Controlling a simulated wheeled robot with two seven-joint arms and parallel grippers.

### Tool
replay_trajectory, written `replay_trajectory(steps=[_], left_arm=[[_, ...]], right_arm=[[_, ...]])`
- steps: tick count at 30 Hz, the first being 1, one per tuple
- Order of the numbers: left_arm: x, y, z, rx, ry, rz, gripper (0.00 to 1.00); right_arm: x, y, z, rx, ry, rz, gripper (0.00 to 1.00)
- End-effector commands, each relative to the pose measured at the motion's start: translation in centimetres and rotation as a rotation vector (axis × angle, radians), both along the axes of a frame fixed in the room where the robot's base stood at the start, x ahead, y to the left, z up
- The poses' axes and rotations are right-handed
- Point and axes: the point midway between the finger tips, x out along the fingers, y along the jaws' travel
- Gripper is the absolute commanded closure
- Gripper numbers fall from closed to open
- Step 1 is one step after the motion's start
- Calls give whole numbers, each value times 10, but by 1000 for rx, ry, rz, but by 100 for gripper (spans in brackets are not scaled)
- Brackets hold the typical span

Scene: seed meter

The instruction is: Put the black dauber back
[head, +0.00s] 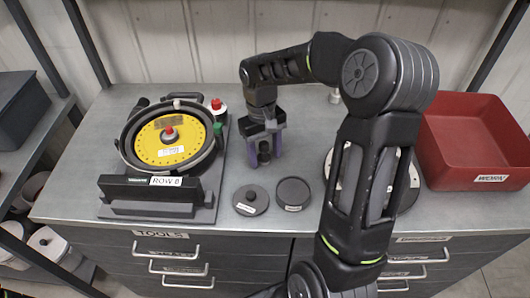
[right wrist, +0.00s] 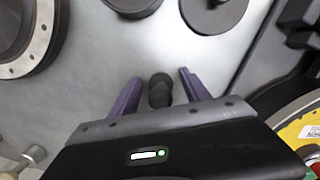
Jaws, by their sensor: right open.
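A small black upright piece, apparently the black dauber (right wrist: 159,90), shows between the fingers in the right wrist view. In the head view the fingers largely hide it. My right gripper (head: 264,155) points down over the bench, right of the seed meter. It also shows in the right wrist view (right wrist: 158,92), with its purple fingers apart on either side of the dark piece. Gaps show between the piece and the fingers. The seed meter (head: 172,140), with a yellow disc and a ROW 8 label, stands at the left. My left gripper is not in view.
Two dark round pieces, one knobbed (head: 250,200) and one flat (head: 293,193), lie in front of the gripper. A round ringed part (head: 408,185) is partly behind my right arm. A red bin (head: 475,140) stands at the right. Bare bench (head: 310,125) lies right of the gripper.

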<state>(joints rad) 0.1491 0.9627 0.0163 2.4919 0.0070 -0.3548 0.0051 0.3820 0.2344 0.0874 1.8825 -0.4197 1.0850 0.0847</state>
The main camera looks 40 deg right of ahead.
Motion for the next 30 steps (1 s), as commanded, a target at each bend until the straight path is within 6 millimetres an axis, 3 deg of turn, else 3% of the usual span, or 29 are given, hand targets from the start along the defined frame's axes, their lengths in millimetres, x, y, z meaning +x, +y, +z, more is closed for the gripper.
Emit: replay_trajectory(steps=[8,17,21,30], left_arm=[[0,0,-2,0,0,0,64],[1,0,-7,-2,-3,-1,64],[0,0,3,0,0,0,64],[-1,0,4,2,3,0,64]], right_arm=[[5,-1,28,-2,-6,0,45],[12,-2,89,-1,-5,0,45],[14,-2,114,0,-2,0,45],[14,-3,122,0,0,0,45]])
